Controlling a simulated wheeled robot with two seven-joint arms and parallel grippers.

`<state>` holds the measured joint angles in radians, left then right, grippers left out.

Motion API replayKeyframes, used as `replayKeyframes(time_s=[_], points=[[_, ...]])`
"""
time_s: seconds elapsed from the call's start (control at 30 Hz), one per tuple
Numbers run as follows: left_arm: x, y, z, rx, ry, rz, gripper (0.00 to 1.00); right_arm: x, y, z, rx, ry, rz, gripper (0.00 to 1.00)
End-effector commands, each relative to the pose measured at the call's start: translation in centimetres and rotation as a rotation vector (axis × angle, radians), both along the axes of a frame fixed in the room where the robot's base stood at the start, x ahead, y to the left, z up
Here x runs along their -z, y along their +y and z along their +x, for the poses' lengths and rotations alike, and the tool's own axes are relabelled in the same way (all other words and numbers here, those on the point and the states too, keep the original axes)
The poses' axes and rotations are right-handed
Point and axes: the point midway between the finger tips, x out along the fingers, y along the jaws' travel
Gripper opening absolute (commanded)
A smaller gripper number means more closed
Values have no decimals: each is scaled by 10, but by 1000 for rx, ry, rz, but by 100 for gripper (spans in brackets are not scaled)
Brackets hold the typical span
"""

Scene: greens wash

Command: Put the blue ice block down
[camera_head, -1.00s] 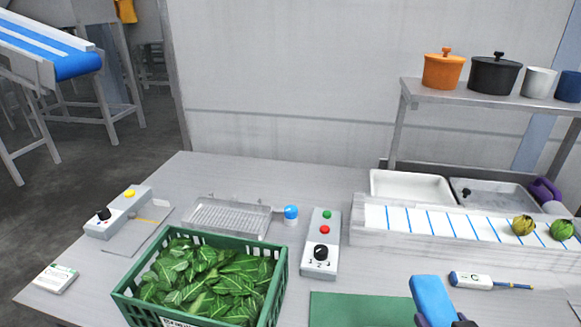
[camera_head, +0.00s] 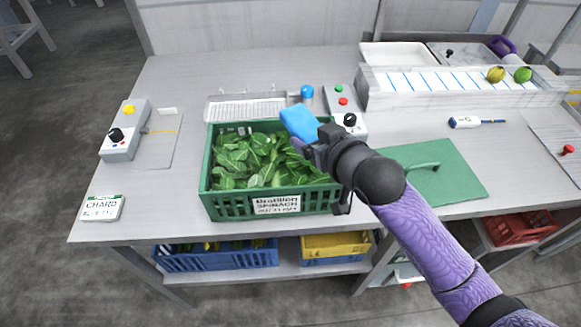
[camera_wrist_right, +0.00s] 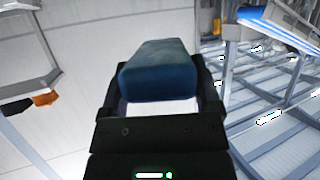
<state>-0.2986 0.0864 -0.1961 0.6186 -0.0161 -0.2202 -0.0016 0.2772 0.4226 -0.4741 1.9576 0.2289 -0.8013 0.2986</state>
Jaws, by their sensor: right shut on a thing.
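The blue ice block (camera_head: 299,122) is held in my right gripper (camera_head: 312,143), above the back right part of the green crate of leafy greens. In the right wrist view the ice block (camera_wrist_right: 158,72) sits between the two dark fingers (camera_wrist_right: 158,105), which are shut on it. The green crate (camera_head: 222,206) is full of leaves and has a spinach label on its front. My right arm reaches in from the lower right and hides the crate's right end. My left gripper is not in view.
A wire-like metal tray (camera_head: 245,110) and a blue-capped item (camera_head: 307,92) stand behind the crate. A control box (camera_head: 346,112) is to the right, near a green board (camera_head: 440,180) with a handle. A CHARD card (camera_head: 102,208) lies at the left. Bare table lies left of the crate.

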Motion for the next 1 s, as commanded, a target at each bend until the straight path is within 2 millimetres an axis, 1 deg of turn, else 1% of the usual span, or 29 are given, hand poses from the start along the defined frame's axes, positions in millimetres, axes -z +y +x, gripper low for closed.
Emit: replayKeyframes(time_s=[0.03, 0.1, 0.17, 0.27, 0.3, 0.37, 0.57, 0.67, 0.7, 0.77, 1.0], points=[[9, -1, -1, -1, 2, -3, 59, 18, 0, 0, 0, 4, -1, 11], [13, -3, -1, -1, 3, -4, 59, 30, 0, 0, 0, 2, 0, 11], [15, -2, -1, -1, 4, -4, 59, 37, 0, 0, -1, 2, 0, 11], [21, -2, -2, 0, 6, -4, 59, 53, 0, 0, -1, 2, 0, 11], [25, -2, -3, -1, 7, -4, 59, 62, 0, 0, 0, 4, -2, 11], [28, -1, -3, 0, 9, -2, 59, 72, 0, 0, 0, 2, -1, 11], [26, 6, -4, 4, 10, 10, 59, 70, 0, 0, -1, -1, 0, 11], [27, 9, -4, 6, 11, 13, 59, 72, 1, 0, -1, -1, 0, 11], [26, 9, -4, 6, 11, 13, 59, 72, 0, 0, -1, 0, 0, 89], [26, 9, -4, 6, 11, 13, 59, 72, 0, 0, -1, 0, 0, 100], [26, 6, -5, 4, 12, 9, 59, 70, 0, 0, -1, -1, 0, 100]])
